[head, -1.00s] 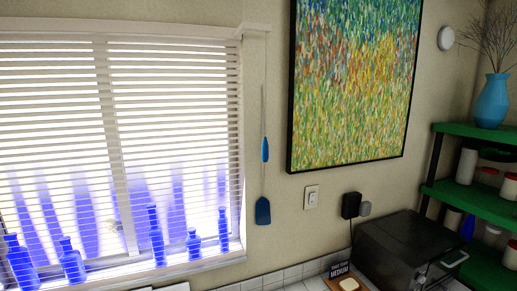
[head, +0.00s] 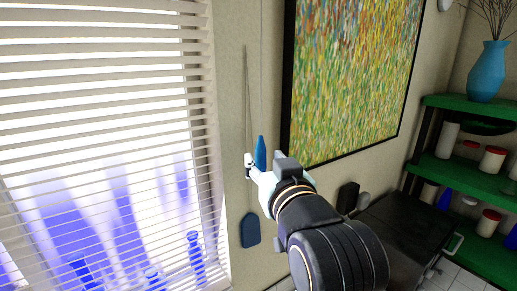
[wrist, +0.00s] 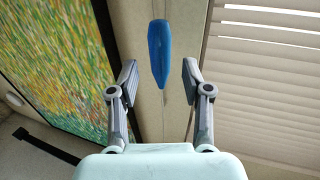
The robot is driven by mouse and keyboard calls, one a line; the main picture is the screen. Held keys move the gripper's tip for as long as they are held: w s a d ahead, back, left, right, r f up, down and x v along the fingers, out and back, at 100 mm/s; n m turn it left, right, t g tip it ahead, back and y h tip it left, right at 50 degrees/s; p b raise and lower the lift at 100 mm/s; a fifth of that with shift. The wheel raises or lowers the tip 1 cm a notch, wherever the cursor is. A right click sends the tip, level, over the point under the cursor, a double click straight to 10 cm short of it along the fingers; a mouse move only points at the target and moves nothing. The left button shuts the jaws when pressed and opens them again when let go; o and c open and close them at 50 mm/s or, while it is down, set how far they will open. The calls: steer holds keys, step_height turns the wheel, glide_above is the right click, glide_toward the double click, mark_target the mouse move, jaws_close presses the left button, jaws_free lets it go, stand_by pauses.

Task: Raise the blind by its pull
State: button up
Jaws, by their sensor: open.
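The blind (head: 95,100) has white slats and hangs lowered over the window at the left. It also shows at the right of the wrist view (wrist: 265,75). Its blue tapered pull (head: 260,152) hangs on a thin cord beside the window frame. My gripper (head: 268,168) is at the pull, with its lower end hidden behind the gripper. In the wrist view the gripper (wrist: 159,78) is open, and the pull (wrist: 160,52) appears upright between and slightly beyond the fingertips. I see no finger closed on it.
A dark blue paddle-shaped tool (head: 250,231) hangs on the wall close to the gripper. A large framed painting (head: 350,75) is right of the pull. Blue bottles (head: 195,250) stand at the window. Green shelves (head: 465,180) stand at the right.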

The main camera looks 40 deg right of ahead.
mark_target(262, 157)
steer(key=shift+p+x, duration=0.35)
steer(key=shift+x, duration=1.55)
jaws_close()
